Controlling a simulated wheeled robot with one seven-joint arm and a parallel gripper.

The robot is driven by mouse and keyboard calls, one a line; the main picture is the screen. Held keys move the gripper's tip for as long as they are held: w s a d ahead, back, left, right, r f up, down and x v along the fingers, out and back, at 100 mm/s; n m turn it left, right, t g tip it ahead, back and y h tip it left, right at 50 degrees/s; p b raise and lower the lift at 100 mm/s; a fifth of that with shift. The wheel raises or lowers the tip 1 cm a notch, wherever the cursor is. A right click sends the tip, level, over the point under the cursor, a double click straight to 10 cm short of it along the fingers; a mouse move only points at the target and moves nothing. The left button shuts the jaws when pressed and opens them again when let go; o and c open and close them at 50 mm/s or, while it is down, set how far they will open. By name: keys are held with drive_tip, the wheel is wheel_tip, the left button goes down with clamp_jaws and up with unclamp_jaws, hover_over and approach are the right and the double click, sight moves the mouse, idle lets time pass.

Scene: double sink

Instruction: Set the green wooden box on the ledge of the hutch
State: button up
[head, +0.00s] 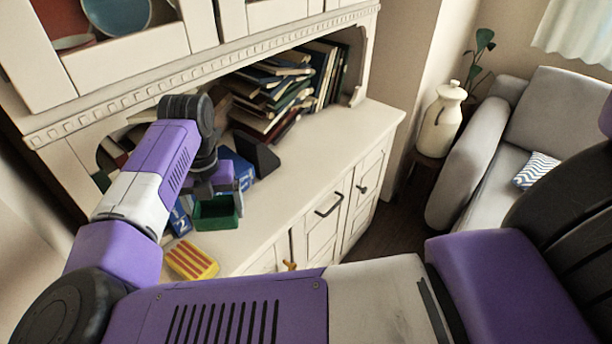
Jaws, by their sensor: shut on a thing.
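The green wooden box (222,219) is an open-topped box in the head view, left of the middle. My gripper (212,192) reaches down to it from above and is shut on it; the fingertips are partly hidden. The box is at the ledge (320,130) of the white hutch, near the front edge. I cannot tell whether its bottom touches the ledge or hangs just above it.
A yellow and red striped block (192,259) lies left of the box, near the front edge. Blue boxes (238,166) and a dark block (257,150) stand behind it. Piled books (270,95) fill the back. The ledge's right part is clear.

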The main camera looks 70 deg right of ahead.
sight(247, 223)
drive_tip(key=s+d+r+n+b, duration=0.15)
drive_tip(key=d+n+b, duration=0.4)
drive_tip(key=n, duration=0.75)
drive_tip(key=shift+s+d+f+p, duration=0.1)
drive_tip(key=shift+d+f+p, duration=0.2)
drive_tip(key=shift+f, duration=1.35)
drive_tip(key=shift+s+d+f+p, duration=0.15)
drive_tip(key=shift+f+p, duration=0.2)
drive_tip(key=shift+f, duration=1.3)
drive_tip(key=shift+d+f+p, duration=0.25)
drive_tip(key=shift+f+p, duration=0.1)
drive_tip(key=shift+f, duration=1.3)
drive_tip(key=shift+f, duration=0.2)
drive_tip(key=o, duration=1.3)
drive_tip(key=shift+o, duration=0.2)
drive_tip(key=shift+r, duration=0.15)
wheel_tip(247, 223, up, 12)
